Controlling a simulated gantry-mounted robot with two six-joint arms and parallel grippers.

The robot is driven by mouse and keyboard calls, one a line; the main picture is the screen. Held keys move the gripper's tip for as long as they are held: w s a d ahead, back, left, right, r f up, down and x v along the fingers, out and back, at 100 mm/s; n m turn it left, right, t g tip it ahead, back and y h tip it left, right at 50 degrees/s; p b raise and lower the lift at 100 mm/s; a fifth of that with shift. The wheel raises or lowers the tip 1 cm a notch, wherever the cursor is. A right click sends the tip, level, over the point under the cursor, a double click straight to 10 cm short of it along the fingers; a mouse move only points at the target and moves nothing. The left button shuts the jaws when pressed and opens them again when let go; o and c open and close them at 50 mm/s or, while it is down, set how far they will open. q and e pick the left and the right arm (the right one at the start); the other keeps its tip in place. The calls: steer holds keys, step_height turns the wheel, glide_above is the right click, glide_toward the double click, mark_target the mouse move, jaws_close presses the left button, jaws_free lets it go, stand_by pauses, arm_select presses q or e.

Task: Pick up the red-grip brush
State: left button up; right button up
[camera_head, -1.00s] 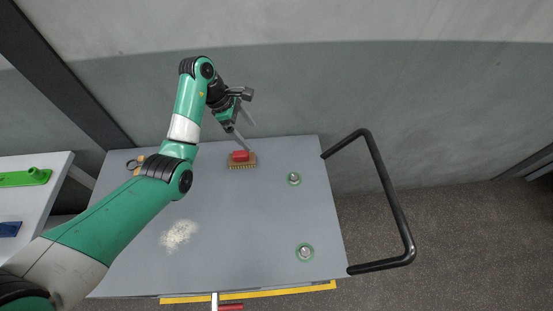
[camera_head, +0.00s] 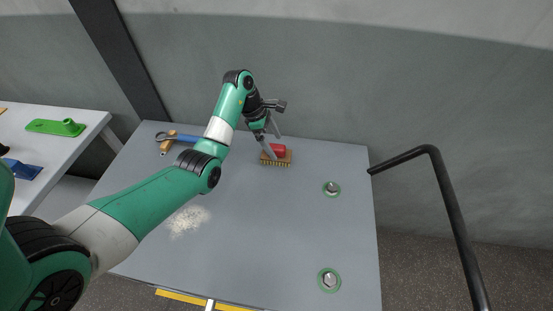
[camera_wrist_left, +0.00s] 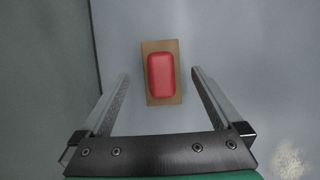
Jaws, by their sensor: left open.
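The brush (camera_head: 280,158) lies on the grey table toward its back edge, with a red grip on a tan block and bristles along its underside. In the left wrist view the brush (camera_wrist_left: 160,75) sits centred between the fingers, its red grip facing the camera. My left gripper (camera_head: 270,146) is above and close to the brush, pointing down. In the left wrist view the left gripper (camera_wrist_left: 160,82) is open, with a finger on each side and clear space to the block. My right gripper is not in view.
A pale pile of crumbs (camera_head: 188,220) lies on the table (camera_head: 270,230). A blue-handled tool (camera_head: 180,138) is at the back left. A black rail (camera_head: 445,190) stands on the right. A side table (camera_head: 90,135) holds a green item (camera_head: 50,127).

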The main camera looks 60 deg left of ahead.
mark_target(277, 146)
arm_select(q)
steer(key=b+x, duration=0.3)
steer(key=x, duration=0.2)
steer(key=shift+d+f, duration=0.1)
steer(key=shift+d, duration=0.1)
steer(key=shift+c, duration=0.4)
steer(key=c, duration=1.4)
steer(key=shift+o, duration=0.2)
steer(key=shift+r, duration=0.25)
